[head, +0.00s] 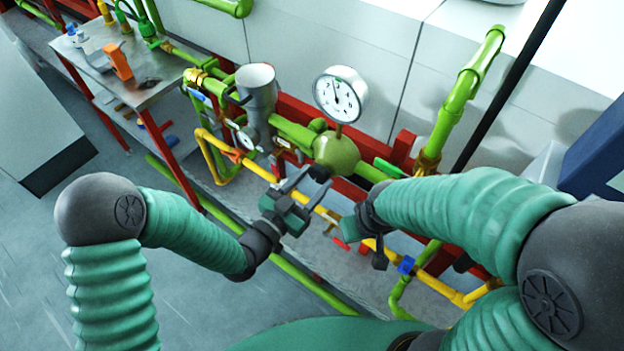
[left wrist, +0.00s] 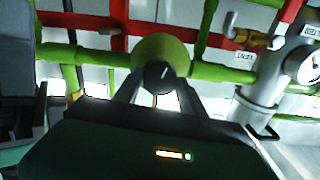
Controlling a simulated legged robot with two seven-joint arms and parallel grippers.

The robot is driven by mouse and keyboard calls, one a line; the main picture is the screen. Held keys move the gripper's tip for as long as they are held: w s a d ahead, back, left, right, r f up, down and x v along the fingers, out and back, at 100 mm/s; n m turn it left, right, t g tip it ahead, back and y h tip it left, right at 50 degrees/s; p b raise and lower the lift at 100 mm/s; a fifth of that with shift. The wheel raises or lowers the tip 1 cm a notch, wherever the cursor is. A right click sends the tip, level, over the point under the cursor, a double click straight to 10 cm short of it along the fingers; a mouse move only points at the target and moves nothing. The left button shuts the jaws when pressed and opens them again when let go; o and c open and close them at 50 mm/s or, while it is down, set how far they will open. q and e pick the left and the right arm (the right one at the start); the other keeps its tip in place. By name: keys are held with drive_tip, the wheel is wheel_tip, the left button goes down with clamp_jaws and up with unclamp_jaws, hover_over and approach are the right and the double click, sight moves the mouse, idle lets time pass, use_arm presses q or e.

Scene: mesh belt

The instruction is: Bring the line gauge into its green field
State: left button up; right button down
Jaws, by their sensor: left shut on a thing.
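The large round white gauge (head: 341,94) stands on the green pipe above a yellow-green ball-shaped valve body (head: 337,152). Its dark needle points roughly upward; I cannot make out a green field on the dial. A black knob (head: 320,173) sticks out from the front of the valve body. My left gripper (head: 308,184) is shut on this knob. In the left wrist view the knob (left wrist: 158,76) sits between the two fingers, in front of the round body. My right gripper (head: 363,218) hangs by the yellow pipe, right of the left one; its fingers are hard to make out.
A smaller gauge (head: 246,138) sits by a grey cylinder (head: 257,88) to the left. A yellow pipe (head: 328,214) runs close below my left gripper. A metal table (head: 150,78) with tools stands at the upper left. The floor at the lower left is clear.

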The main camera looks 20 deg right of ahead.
use_arm(q)
drive_tip(key=c, duration=0.3)
drive_tip(key=n, duration=0.4)
drive_tip(key=shift+n, duration=0.3)
drive_tip(key=o, duration=1.4)
drive_tip(key=shift+w, duration=0.1)
